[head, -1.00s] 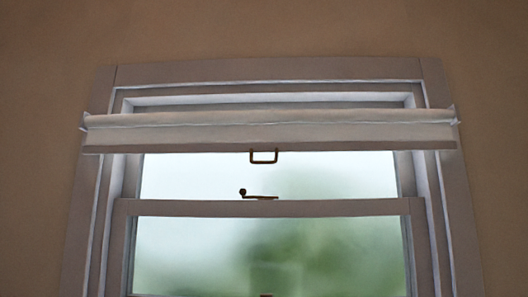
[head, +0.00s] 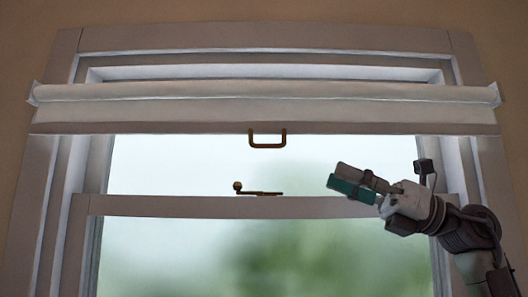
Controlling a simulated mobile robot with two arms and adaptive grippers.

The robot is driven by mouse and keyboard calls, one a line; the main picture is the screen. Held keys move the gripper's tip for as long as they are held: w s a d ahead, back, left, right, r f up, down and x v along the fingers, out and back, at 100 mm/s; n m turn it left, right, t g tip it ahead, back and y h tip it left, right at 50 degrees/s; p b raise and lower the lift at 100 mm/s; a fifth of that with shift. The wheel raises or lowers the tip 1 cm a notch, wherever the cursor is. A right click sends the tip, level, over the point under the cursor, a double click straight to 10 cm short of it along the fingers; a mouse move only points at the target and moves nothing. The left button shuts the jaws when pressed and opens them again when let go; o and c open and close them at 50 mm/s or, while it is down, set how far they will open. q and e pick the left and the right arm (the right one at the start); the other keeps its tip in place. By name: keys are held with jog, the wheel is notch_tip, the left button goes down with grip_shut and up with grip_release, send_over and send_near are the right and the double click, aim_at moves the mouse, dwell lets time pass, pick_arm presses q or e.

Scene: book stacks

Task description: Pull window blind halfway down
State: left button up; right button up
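The window blind (head: 180,112) is a white roll with a short length of pale fabric across the top of the window. Its brass U-shaped handle (head: 267,139) hangs from the middle of the lower edge. My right gripper (head: 343,183) is raised at the right, below and to the right of the handle and apart from it. Its teal and grey fingers point left, and I cannot tell how far apart they are. Nothing shows between them. My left gripper is not in view.
The window frame (head: 455,41) surrounds the glass. A brass latch (head: 258,192) sits on the horizontal sash rail (head: 160,206) below the handle. The space between my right gripper and the handle is clear.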

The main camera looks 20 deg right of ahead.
aim_at(270, 146)
jog(key=p+x, duration=0.2)
jog(key=x, duration=0.2)
jog(key=p+x, duration=0.2)
jog(key=x, duration=0.2)
jog(key=p+x, duration=0.2)
jog(key=x, duration=0.2)
jog(key=shift+s+a+r+p, duration=0.2)
jog(key=shift+a+r+p, duration=0.05)
jog(key=shift+r+p, duration=0.15)
jog(key=shift+w+a, duration=0.1)
jog(key=shift+a, duration=0.4)
grip_shut()
